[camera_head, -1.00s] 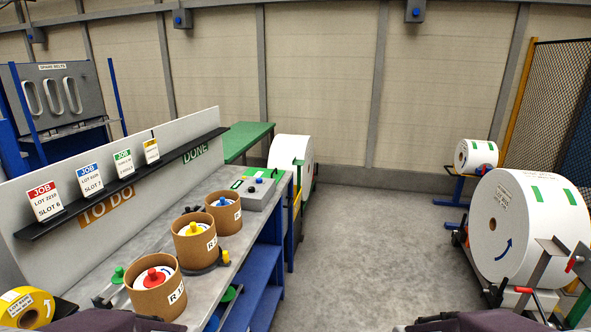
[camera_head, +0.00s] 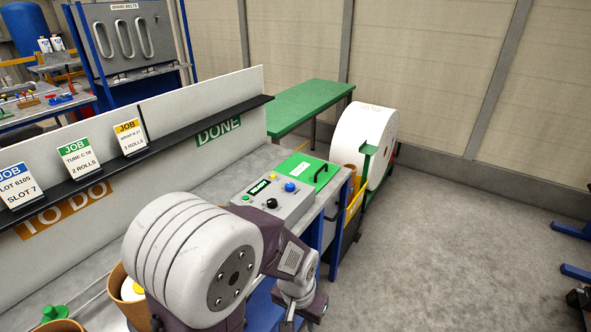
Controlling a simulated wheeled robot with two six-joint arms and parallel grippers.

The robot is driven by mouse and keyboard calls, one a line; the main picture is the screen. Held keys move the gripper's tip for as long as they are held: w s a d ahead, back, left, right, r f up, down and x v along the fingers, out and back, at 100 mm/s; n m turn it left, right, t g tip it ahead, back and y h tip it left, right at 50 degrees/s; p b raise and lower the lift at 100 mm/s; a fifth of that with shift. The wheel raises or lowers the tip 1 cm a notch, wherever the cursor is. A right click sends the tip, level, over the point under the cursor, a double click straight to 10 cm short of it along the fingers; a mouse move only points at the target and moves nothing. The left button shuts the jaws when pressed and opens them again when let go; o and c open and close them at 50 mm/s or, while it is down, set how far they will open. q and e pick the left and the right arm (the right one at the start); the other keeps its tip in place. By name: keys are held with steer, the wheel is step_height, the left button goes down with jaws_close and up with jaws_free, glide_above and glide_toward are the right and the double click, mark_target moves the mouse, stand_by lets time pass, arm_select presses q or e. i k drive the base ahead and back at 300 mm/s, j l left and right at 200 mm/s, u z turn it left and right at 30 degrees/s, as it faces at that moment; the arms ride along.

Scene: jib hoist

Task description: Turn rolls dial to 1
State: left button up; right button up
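A grey control box (camera_head: 272,201) sits on the bench top near its far end. It has a black dial (camera_head: 271,203), a blue button (camera_head: 290,187), a small green button (camera_head: 245,197) and a lit green display (camera_head: 258,187). The dial's setting and markings are too small to read. My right gripper is out of view.
A green panel with a black handle (camera_head: 321,176) lies behind the box. A white roll (camera_head: 361,143) stands beyond the bench end. JOB cards (camera_head: 76,160) stand on the black shelf (camera_head: 180,146). Cardboard tubs (camera_head: 118,283) are partly behind my arm.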

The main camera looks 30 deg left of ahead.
mark_target(290, 187)
steer(key=i+u, duration=0.3)
steer(key=u, duration=0.15)
steer(key=i+l+u, duration=0.2)
steer(key=u, duration=0.25)
steer(key=i+l+u, duration=0.3)
steer(key=u, duration=0.15)
steer(key=i+l+u, duration=0.2)
steer(key=u, duration=0.3)
steer(key=l, duration=0.1)
